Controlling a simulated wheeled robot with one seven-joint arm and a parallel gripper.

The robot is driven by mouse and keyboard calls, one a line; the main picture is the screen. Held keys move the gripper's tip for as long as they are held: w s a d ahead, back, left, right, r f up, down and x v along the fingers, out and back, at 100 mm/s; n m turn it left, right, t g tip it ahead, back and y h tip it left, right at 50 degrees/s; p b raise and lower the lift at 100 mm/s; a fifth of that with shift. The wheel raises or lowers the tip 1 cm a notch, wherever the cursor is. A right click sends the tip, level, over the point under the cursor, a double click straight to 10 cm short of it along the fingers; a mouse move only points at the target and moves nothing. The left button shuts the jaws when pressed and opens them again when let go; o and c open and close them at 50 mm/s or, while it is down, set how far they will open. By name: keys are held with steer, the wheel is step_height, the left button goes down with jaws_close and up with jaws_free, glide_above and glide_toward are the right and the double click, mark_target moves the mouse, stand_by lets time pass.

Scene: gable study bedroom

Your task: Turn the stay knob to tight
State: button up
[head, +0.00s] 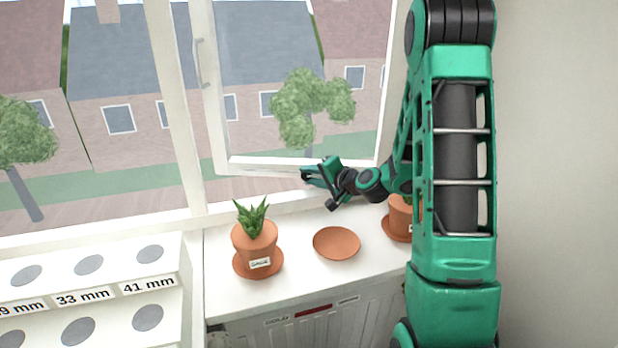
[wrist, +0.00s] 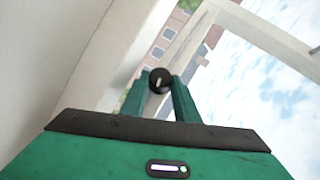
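The stay knob (wrist: 160,81) is round and black with a short pale mark on its face. It shows in the wrist view, between and just beyond my fingertips. My gripper (wrist: 159,84) has its two green fingers apart on either side of the knob; I cannot tell whether either finger touches it. In the head view my gripper (head: 314,176) is at the lower edge of the opened window sash (head: 270,164), above the sill. The knob is not clearly visible in the head view, and neither are tight or loose markings.
Below my gripper on the white sill (head: 300,270) stand a potted plant (head: 254,238), an empty terracotta saucer (head: 337,243) and another pot (head: 400,216) partly behind my arm. A sizing rack (head: 90,290) is at left. A plain wall (head: 560,170) is at right.

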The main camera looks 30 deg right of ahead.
steer(key=o, duration=0.4)
steer(key=shift+f, duration=0.1)
steer(key=shift+c, duration=0.2)
steer(key=s+a+r+n+g+h, duration=0.5)
steer(key=a+r+n+g+h, duration=0.2)
steer(key=r+h, duration=0.2)
steer(key=s+d+f+g+y, duration=0.1)
steer(key=s+d+g, duration=0.1)
steer(key=s, duration=0.7)
steer(key=s+d+f+g+y, duration=0.1)
steer(key=s+d, duration=0.3)
steer(key=s, duration=0.5)
steer(key=s+d+f+m+g+y, duration=0.1)
steer(key=s+d+g+y, duration=0.1)
steer(key=s, duration=0.8)
steer(key=shift+d+f+g+y, duration=0.3)
steer(key=shift+d+g+y, duration=0.1)
steer(key=shift+d+g, duration=0.15)
